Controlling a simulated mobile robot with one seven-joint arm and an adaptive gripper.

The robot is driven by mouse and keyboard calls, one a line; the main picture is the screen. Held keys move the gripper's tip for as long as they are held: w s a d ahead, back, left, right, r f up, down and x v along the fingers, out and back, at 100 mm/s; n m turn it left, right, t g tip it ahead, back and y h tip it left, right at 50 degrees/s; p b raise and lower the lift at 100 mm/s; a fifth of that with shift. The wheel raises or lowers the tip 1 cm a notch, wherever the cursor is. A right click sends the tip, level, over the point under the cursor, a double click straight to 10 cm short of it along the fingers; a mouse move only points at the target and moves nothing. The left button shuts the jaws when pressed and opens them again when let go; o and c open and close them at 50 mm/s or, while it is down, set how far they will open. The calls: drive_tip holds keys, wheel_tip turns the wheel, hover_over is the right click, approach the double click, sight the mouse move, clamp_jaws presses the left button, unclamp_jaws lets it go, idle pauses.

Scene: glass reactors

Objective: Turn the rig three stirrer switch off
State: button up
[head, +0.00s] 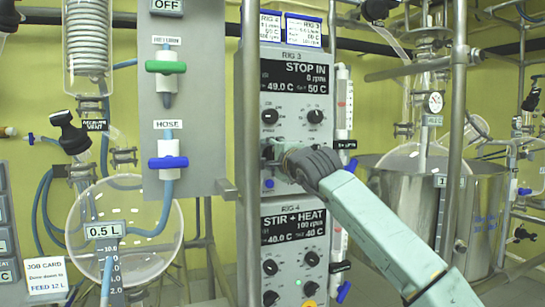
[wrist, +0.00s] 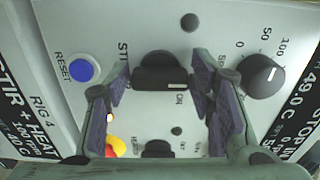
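The rig three panel (head: 297,95) is a light grey box whose display reads "STOP IN", 49.0 C and 50 C. My gripper (wrist: 162,82) is open, with one finger on each side of the switch handle. I cannot tell whether the fingertips touch it. In the head view my gripper (head: 281,157) is at the panel's lower left and hides the switch.
A second black switch (wrist: 159,148) and a black knob (wrist: 266,74) are close by, with a blue reset button (wrist: 83,68). The rig four panel (head: 293,255) is directly below. A metal post (head: 250,120) stands just left, and a steel vessel (head: 405,205) right.

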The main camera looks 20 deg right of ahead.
drive_tip(key=shift+o, duration=1.2)
drive_tip(key=shift+s+d, duration=0.15)
drive_tip(key=shift+s, duration=0.35)
drive_tip(key=s, duration=1.1)
drive_tip(key=shift+d, duration=0.1)
